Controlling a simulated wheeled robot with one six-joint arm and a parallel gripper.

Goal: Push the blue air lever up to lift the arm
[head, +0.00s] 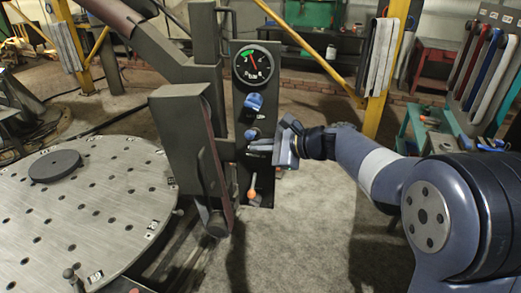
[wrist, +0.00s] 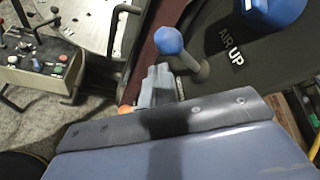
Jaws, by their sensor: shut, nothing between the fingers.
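The blue air lever (wrist: 168,41) is a blue ball on a short metal stem, beside an "AIR UP" label in the wrist view. In the head view its ball (head: 251,134) sits on the dark upright panel, below a larger blue knob (head: 253,102). My gripper (head: 254,155) reaches in from the right, just below the ball. Its fingers (wrist: 158,75) are shut and empty, with their tips close to the ball and stem. I cannot tell whether they touch. The fingers and gripper body hide part of the panel below the lever.
A round gauge (head: 256,66) tops the panel (head: 274,88). An orange-tipped lever (head: 252,192) is low on it. A dark steel column (head: 180,140) stands just left, and a round perforated table (head: 90,215) lies farther left.

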